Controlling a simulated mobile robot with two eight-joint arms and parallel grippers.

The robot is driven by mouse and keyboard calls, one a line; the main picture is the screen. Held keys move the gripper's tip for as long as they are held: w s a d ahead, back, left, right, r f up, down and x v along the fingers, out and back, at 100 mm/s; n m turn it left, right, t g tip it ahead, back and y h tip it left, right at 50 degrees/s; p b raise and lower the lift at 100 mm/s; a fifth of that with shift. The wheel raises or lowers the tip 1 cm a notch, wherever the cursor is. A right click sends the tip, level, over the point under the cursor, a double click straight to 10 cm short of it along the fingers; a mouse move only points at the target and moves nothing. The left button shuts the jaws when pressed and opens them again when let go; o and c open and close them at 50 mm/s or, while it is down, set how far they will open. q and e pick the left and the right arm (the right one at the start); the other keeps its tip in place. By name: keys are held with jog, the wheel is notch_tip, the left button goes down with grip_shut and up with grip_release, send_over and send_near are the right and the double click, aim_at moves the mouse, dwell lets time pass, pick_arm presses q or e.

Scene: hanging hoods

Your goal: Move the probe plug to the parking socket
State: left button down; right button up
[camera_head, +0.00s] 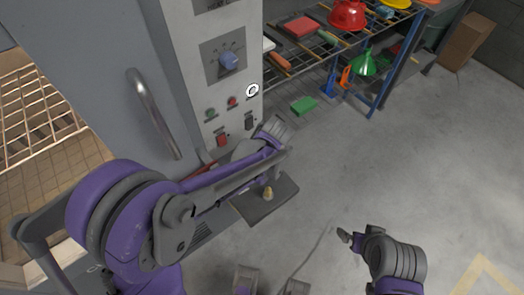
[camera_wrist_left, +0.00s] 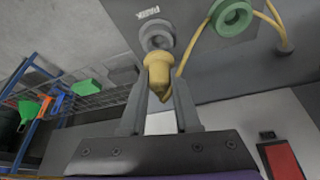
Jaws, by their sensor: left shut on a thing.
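In the left wrist view, my left gripper (camera_wrist_left: 163,82) is shut on the yellow probe plug (camera_wrist_left: 158,65). The plug's far end lines up with the grey ring-shaped parking socket (camera_wrist_left: 157,34), beside a "PARK" label. The two meet in the picture; I cannot tell how far the plug is seated. A green ring-shaped socket (camera_wrist_left: 232,16) lies to the right on the same dark plate. In the head view, a small yellow piece (camera_head: 268,192) shows at the plate, while my left arm hides much there. My right gripper (camera_head: 344,235) is away over the floor, its jaws unclear.
A yellow cable (camera_wrist_left: 273,20) runs near the green socket. A cluttered rack (camera_head: 380,88) stands behind; floor at right is clear.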

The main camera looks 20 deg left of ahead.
pick_arm(q)
jog(key=shift+f+b, duration=1.3)
jog(key=shift+f, duration=0.4)
jog(key=c, duration=0.5)
grip_release()
jog(key=shift+c, duration=0.2)
jog(key=p+v, duration=0.1)
jog(key=v, duration=1)
jog(key=shift+p, duration=0.3)
jog(key=shift+f, duration=0.1)
